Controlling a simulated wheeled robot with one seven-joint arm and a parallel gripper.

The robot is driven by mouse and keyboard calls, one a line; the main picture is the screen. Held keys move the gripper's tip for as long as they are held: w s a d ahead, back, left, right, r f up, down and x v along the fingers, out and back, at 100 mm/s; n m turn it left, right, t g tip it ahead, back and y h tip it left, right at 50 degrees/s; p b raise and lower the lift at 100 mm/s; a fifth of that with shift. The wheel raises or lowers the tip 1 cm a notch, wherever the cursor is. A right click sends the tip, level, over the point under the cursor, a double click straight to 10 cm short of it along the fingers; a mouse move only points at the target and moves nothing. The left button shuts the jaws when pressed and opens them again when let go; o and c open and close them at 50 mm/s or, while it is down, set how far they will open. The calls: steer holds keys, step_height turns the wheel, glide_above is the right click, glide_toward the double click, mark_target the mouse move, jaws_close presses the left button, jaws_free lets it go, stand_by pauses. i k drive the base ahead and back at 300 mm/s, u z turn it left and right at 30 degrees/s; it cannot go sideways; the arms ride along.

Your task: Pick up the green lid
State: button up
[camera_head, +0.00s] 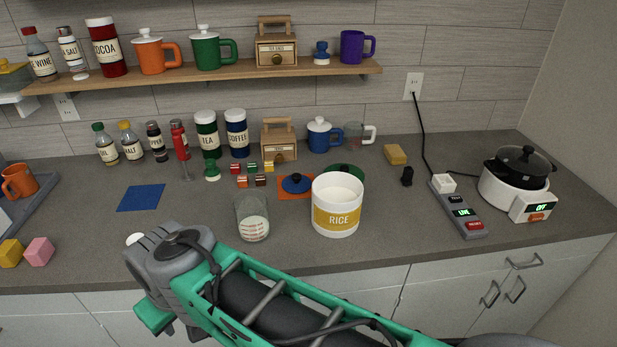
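A green lid (349,171) lies on the grey counter, just behind the white canister labelled RICE (337,214). The canister hides most of the lid's front, and only its far edge shows. A blue lid (296,183) with a knob lies on an orange mat to its left. My gripper (152,316) is at the lower left, by the counter's front edge and well apart from the green lid. Its fingers are mostly hidden behind my wrist, so I cannot tell whether it is open or shut.
A measuring glass (252,217) stands left of the RICE canister, near my arm.

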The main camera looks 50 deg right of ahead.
mark_target(341, 167)
steer(key=k, duration=0.8)
steer(key=z, duration=1.6)
steer(key=i, duration=0.15)
steer(key=u, duration=0.05)
